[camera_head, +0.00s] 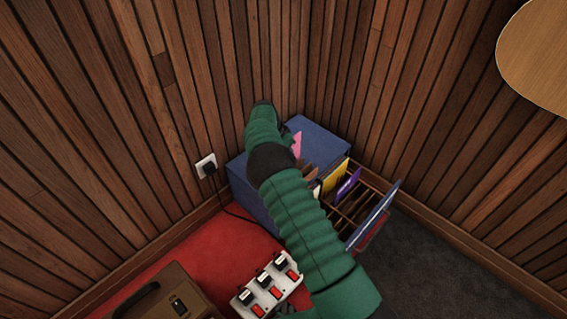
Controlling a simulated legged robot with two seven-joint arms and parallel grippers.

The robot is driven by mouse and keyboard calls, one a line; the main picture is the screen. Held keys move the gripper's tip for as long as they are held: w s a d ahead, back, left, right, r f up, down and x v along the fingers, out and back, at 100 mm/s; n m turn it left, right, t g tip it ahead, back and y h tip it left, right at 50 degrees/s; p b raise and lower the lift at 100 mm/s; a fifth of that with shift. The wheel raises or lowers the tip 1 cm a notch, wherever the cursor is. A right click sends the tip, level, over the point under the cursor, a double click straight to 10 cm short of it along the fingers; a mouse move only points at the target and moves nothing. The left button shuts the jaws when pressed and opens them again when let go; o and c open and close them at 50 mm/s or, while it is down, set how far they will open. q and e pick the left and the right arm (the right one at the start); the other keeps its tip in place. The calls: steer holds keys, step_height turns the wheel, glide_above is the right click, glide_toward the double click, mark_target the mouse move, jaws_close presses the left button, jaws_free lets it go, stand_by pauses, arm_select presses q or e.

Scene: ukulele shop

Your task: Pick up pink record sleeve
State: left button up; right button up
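The pink record sleeve (297,144) shows as a small tilted piece at the right side of my green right arm, over the top of the blue cabinet. The arm covers the rest of it. My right arm reaches in from the bottom right across the cabinet, with its end near the back wall corner. The fingers of my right gripper are hidden by the arm, so I cannot tell whether they touch the sleeve.
The blue cabinet (322,144) has an open drawer (371,203) with wooden dividers, a yellow sleeve (335,177) and a purple sleeve (348,184). A power strip (268,287) and a brown case (165,297) are in front. Wooden walls close the corner.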

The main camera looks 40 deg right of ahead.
steer(key=shift+f, duration=0.3)
jaws_close()
stand_by(0.3)
